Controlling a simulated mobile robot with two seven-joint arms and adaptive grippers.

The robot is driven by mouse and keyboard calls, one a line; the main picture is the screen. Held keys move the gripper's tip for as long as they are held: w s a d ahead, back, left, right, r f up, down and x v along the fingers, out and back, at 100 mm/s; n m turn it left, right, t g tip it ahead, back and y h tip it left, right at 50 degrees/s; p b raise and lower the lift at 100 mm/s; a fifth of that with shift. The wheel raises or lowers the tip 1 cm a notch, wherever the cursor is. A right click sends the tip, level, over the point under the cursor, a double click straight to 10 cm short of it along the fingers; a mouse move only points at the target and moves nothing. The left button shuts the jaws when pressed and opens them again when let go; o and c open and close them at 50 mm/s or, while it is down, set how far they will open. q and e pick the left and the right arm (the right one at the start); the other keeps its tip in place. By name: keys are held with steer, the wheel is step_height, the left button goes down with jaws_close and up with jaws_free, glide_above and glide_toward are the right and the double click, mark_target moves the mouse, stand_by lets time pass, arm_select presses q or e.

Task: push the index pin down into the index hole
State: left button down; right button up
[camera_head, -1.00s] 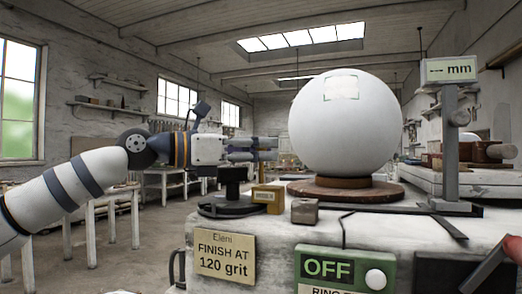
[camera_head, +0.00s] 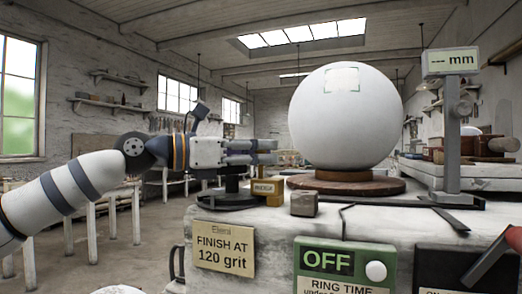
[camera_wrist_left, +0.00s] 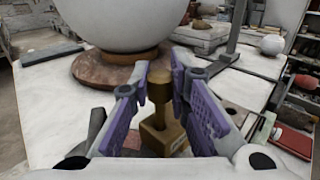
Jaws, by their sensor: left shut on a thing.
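My left gripper (camera_head: 272,152) reaches in from the left, level, just above a small brass block with a label (camera_head: 265,188) at the bench's left end. In the left wrist view its two purple-padded fingers (camera_wrist_left: 166,100) stand on either side of the brass index pin (camera_wrist_left: 159,86), and it is shut on the pin. The pin stands upright over the brass block (camera_wrist_left: 163,137). The index hole is hidden, so I cannot tell how deep the pin sits.
A large white plaster sphere (camera_head: 345,117) stands on a round brown turntable (camera_head: 384,187) close to the left fingers. A grey gauge post (camera_head: 451,140) stands to its right. A small brown-grey block (camera_head: 304,204) lies in front. A green OFF panel (camera_head: 324,262) is on the bench front.

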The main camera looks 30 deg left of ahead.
arm_select(q)
steer(key=shift+f, duration=0.55)
arm_select(e)
steer(key=shift+s+f, duration=0.2)
steer(key=shift+f, duration=0.05)
arm_select(q)
steer(key=c, duration=1.4)
jaws_free()
steer(key=shift+c, duration=0.2)
steer(key=shift+f, duration=0.1)
steer(key=shift+r+p, duration=0.55)
steer(key=shift+r, duration=1.6)
arm_select(e)
steer(key=shift+w+r+t, duration=0.3)
steer(key=shift+w+r, duration=0.45)
steer(key=shift+r, duration=0.1)
arm_select(q)
steer(key=shift+f, duration=0.1)
